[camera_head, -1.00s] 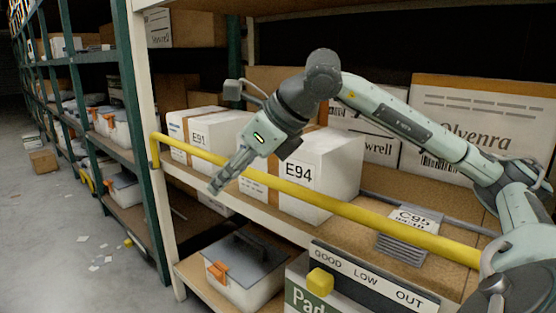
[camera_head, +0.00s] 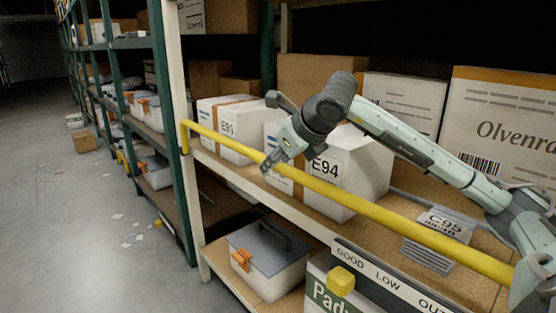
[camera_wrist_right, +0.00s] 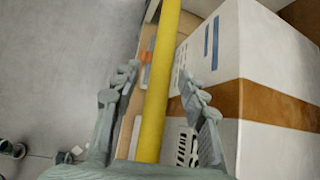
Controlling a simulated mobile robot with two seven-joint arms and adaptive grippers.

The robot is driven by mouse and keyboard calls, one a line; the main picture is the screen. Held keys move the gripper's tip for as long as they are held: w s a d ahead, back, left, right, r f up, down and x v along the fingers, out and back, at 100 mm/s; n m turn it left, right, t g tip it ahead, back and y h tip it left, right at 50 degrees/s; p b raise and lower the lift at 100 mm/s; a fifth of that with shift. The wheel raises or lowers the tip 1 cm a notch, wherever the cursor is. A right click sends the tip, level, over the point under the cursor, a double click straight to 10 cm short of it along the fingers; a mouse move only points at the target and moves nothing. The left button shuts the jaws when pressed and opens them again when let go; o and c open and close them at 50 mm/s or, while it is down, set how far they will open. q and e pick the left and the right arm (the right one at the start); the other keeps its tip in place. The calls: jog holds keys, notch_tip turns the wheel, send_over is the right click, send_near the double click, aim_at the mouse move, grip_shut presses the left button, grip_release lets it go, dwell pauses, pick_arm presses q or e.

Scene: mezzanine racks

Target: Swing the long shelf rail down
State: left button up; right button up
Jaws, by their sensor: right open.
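The long yellow shelf rail (camera_head: 345,198) runs across the front of the middle shelf, raised above its edge, from the cream post at the left to the lower right. My right gripper (camera_head: 268,168) is at the rail in front of the white boxes. In the right wrist view the rail (camera_wrist_right: 157,85) passes between the two fingers of the gripper (camera_wrist_right: 163,82), which are apart with a gap on each side. My left gripper is not in view.
White boxes E91 (camera_head: 227,130) and E94 (camera_head: 357,180) stand close behind the rail. A grey-lidded bin (camera_head: 265,262) sits on the shelf below. A slider panel with a yellow knob (camera_head: 341,281) is at the bottom. The aisle floor (camera_head: 70,220) at left is mostly clear.

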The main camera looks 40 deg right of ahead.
grip_shut()
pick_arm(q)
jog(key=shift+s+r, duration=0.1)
pick_arm(e)
jog(key=shift+w, duration=0.1)
dwell(0.4)
